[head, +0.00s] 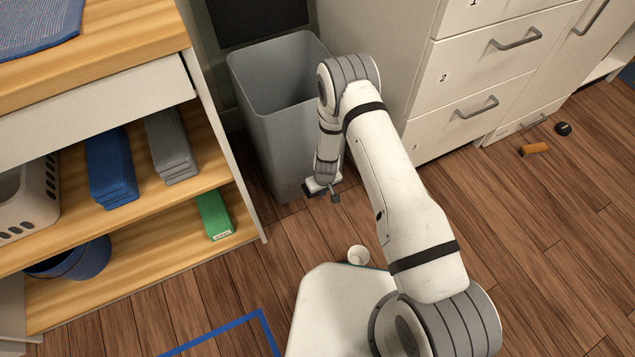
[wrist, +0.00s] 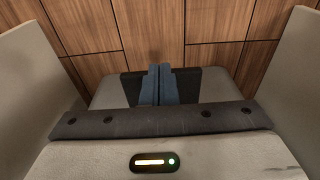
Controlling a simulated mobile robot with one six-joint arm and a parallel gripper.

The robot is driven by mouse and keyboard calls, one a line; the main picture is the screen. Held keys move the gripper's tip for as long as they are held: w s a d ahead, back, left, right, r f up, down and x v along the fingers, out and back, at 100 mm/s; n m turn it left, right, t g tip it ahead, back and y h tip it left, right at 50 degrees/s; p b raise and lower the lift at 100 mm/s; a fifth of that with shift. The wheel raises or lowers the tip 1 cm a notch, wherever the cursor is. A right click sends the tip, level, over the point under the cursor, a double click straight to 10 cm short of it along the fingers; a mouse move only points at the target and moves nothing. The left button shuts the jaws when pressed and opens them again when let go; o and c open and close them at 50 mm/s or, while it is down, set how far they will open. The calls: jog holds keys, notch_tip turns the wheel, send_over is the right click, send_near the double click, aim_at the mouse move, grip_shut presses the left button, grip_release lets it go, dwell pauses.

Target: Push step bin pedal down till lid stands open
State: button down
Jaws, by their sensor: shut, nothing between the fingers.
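The grey step bin (head: 282,110) stands between the wooden shelf unit and the white cabinet. Its inside shows from above. A dark panel (head: 258,18), which looks like its lid, stands upright behind the rim. My gripper (head: 335,196) is low at the foot of the bin, on its front right side, pointing down. In the wrist view its two blue-grey fingers (wrist: 158,80) are together with nothing between them. I cannot make out the pedal clearly; my gripper and wrist cover that area, and whether the fingertips touch it cannot be told.
A white cup (head: 358,255) stands on the wooden floor by my base. The shelf unit (head: 205,150) is close on the left and the drawer cabinet (head: 470,75) on the right. An orange-brown cylinder (head: 534,149) and a black cap (head: 563,129) lie on the far right floor.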

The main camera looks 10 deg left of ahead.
notch_tip(320, 180, up, 8)
jog(key=p, duration=0.3)
jog(key=shift+s+d+f, duration=0.15)
jog(key=shift+s+d, duration=0.1)
jog(key=shift+s, duration=0.1)
